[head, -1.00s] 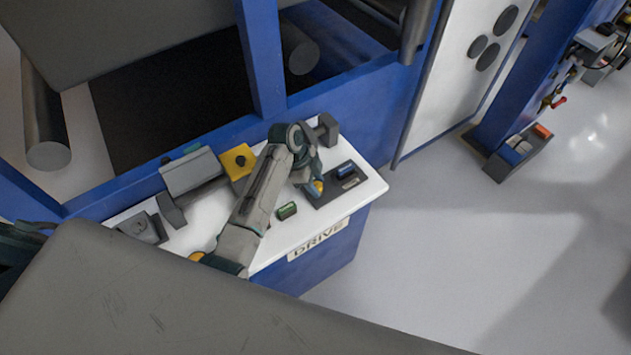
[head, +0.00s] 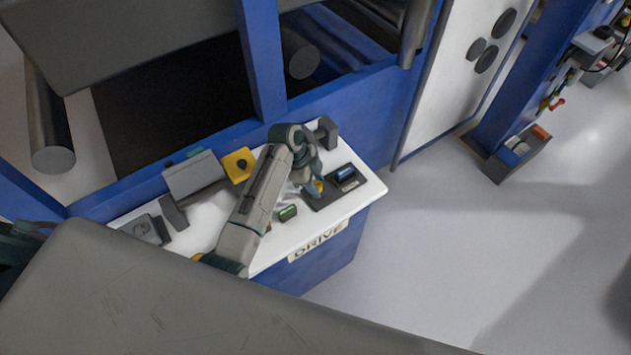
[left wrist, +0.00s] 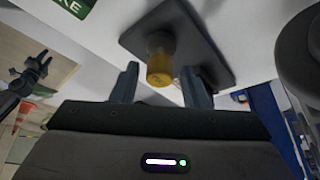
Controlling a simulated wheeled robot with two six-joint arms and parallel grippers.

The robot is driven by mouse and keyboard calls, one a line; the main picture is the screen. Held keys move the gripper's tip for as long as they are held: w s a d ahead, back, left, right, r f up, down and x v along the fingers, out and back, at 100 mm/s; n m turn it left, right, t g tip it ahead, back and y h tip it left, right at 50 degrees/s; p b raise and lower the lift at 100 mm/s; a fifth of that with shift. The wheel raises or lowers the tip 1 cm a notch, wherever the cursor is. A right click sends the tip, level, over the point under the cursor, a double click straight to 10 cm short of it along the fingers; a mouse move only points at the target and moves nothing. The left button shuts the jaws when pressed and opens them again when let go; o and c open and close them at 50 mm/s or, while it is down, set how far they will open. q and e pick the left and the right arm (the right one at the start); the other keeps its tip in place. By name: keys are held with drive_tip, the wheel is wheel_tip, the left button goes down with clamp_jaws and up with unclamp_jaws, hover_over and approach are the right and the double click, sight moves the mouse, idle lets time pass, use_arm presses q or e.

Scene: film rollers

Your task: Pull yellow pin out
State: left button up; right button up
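The yellow pin (left wrist: 160,62) stands out of a dark grey plate (left wrist: 180,22) in the left wrist view. My open left gripper (left wrist: 160,84) has one finger on each side of the pin, with gaps visible between fingers and pin. In the head view the yellow pin (head: 318,186) is a small patch beside my left gripper (head: 309,188), at the left end of the dark plate (head: 328,196). The hand hides part of the pin there. My right gripper is not in view.
The white counter (head: 282,246) is marked DRIVE. A blue frame post (head: 260,60) rises behind.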

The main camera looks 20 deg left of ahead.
use_arm(q)
drive_tip(key=shift+o, duration=0.3)
drive_tip(key=shift+a+r, duration=0.15)
drive_tip(key=shift+r, duration=0.15)
drive_tip(key=b+v, duration=0.3)
drive_tip(key=v, duration=0.7)
